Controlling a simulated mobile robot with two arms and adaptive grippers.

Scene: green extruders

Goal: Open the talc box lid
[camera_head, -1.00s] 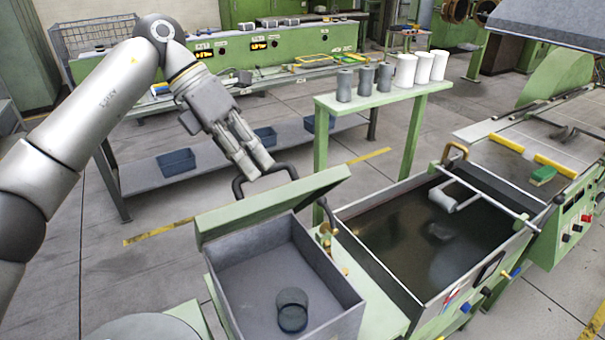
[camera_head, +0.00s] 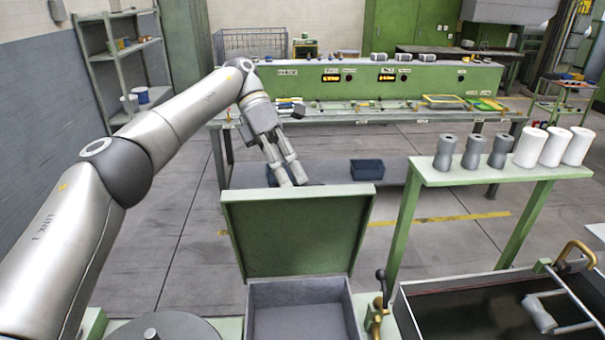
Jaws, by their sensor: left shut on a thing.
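The green lid (camera_head: 297,236) of the talc box stands raised, close to upright, at the back of the box, with its inner face toward me. The grey talc box (camera_head: 297,322) is open below it at the bottom of the picture, and its lower part is cut off by the frame. My left gripper (camera_head: 289,178) is at the lid's top edge, behind the lid, shut on the lid handle. The handle itself is hidden behind the lid. My right gripper is out of view.
A green shelf (camera_head: 440,178) with grey and white cylinders stands to the right. A dark tank (camera_head: 480,315) with a rod across it is at the lower right. A round grey top (camera_head: 163,328) is at the lower left. A long workbench (camera_head: 345,112) lies behind, with open floor before it.

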